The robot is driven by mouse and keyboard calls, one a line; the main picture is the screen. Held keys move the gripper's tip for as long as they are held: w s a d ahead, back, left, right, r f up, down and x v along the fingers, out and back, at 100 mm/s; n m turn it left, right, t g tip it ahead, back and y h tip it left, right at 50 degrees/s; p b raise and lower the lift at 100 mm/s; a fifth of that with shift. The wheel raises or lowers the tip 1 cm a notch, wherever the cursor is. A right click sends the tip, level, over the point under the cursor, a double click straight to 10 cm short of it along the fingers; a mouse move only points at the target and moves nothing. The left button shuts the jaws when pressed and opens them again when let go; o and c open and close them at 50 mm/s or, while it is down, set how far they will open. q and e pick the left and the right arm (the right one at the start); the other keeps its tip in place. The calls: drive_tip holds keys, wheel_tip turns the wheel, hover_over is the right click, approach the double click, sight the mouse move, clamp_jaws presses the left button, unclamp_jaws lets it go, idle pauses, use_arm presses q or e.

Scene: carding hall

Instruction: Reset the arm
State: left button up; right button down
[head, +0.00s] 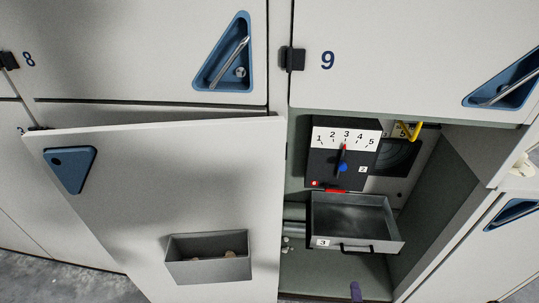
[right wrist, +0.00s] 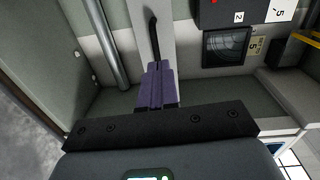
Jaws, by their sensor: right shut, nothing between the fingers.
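A black control box (head: 325,163) stands in the open compartment under number 9. Its dial (head: 332,135) runs from 1 to 5, and its pointer is near 3. The box also shows in the right wrist view (right wrist: 220,15). My left gripper is not seen.
A grey drawer (head: 352,213) labelled 3 stands pulled out below the box. A yellow handle (head: 408,131) is at the upper right. The open door (head: 150,200) at left carries a grey bin (head: 208,270). The compartment's right wall (head: 440,200) stands close to the drawer.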

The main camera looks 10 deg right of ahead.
drive_tip(key=s+a+r+n+g+y+p, duration=0.25)
drive_tip(key=a+r+n+p, duration=0.2)
drive_tip(key=r, duration=0.45)
drive_tip(key=s+a+r+n+g+y+p, duration=0.1)
drive_tip(key=s+a+r+n+p, duration=0.25)
drive_tip(key=r+p, duration=0.4)
drive_tip(key=s+a+r+n+g+y+p, duration=0.2)
drive_tip(key=s+a+r+n+p, duration=0.15)
drive_tip(key=r, duration=0.65)
drive_tip(key=s+a+r+n+g+p, duration=0.25)
drive_tip(key=s+r+n+g, duration=0.5)
drive_tip(key=s+n, duration=0.5)
wheel_tip(320, 180, up, 37)
drive_tip(key=m+p, duration=0.1)
drive_tip(key=p, duration=3.5)
drive_tip(key=shift+s+a, duration=0.15)
drive_tip(key=shift+h, duration=0.25)
